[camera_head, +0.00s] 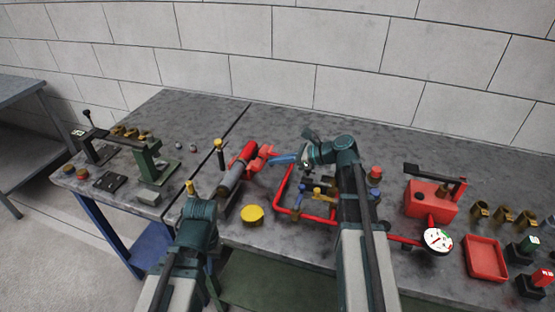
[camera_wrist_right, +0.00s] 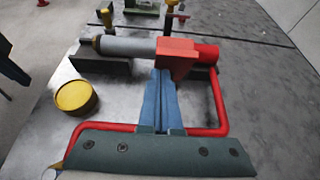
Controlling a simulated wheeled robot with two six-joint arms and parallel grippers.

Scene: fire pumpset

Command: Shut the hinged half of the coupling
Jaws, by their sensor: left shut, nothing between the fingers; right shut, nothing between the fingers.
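The coupling is a red block (camera_wrist_right: 177,58) between a grey cylinder (camera_wrist_right: 128,47) and a red pipe end (camera_wrist_right: 207,54). In the head view the red coupling parts (camera_head: 257,161) lie left of my right gripper. I cannot clearly tell the hinged half apart or how far it stands open. My right gripper (camera_head: 281,159) is shut and empty. Its blue fingers (camera_wrist_right: 163,76) reach the near lower edge of the red block; I cannot tell if they touch. My left gripper (camera_head: 203,209) is low at the table's front edge, its fingers hard to make out.
A red pipe loop (camera_wrist_right: 219,105) runs around the near side of the coupling. A yellow round cap (camera_head: 252,214) lies in front. Yellow-topped posts (camera_head: 218,145) stand to the left. A red box (camera_head: 430,200), gauge (camera_head: 438,241) and red tray (camera_head: 485,258) stand right.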

